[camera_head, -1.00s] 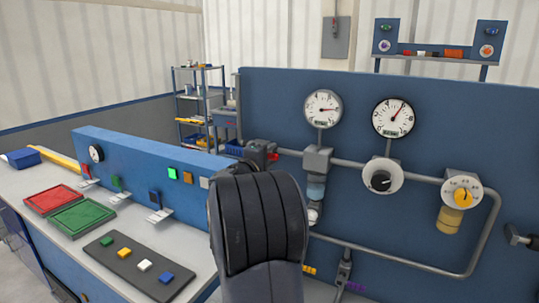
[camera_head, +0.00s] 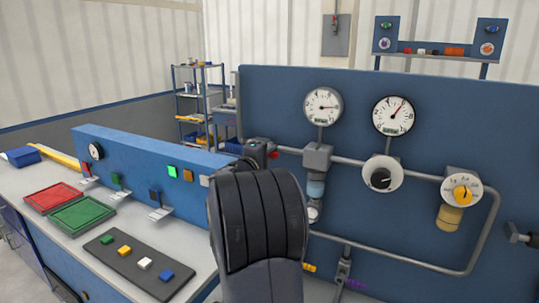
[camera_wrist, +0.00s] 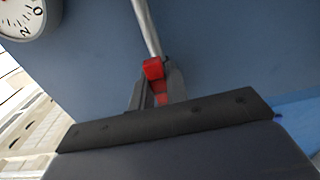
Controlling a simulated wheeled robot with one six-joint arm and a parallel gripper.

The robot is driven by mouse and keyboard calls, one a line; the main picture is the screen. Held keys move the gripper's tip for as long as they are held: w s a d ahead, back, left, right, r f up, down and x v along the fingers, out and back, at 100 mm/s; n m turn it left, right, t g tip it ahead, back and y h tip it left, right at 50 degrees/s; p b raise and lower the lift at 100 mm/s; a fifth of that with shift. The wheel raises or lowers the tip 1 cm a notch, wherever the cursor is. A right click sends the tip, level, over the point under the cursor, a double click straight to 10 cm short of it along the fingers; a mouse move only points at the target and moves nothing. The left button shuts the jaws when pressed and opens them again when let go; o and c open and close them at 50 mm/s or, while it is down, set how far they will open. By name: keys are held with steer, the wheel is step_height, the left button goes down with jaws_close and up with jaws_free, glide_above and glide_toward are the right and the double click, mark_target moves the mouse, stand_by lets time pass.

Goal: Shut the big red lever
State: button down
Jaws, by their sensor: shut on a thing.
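In the wrist view, my gripper (camera_wrist: 158,88) is shut on a red lever (camera_wrist: 153,69). Its red end shows at the fingertips and more red shows between the fingers. A grey pipe runs up from behind it along the blue panel. In the head view, a small red part (camera_head: 273,155) shows beside the dark valve body (camera_head: 258,148) at the left end of the pipe. My arm hides the gripper there, so I cannot tell how far the lever is turned.
The blue panel (camera_head: 420,120) carries two gauges (camera_head: 323,106), a black knob (camera_head: 381,178) and a yellow knob (camera_head: 463,193). A workbench (camera_head: 90,222) with red and green trays stands at the left. A shelf rack (camera_head: 198,100) stands behind.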

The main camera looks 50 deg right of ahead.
steer(key=shift+f+b, duration=0.15)
steer(key=shift+b, duration=0.15)
steer(key=f+m+b, duration=0.1)
steer(key=b, duration=0.2)
steer(key=w+a+f+m+b, duration=0.1)
steer(key=w+f+m+b, duration=0.3)
steer(key=m+b, duration=1.3)
steer(key=shift+w+a+f+b, duration=0.35)
steer(key=shift+w+b, duration=0.5)
steer(key=shift+b, duration=3.7)
steer(key=c, duration=1.4)
jaws_free()
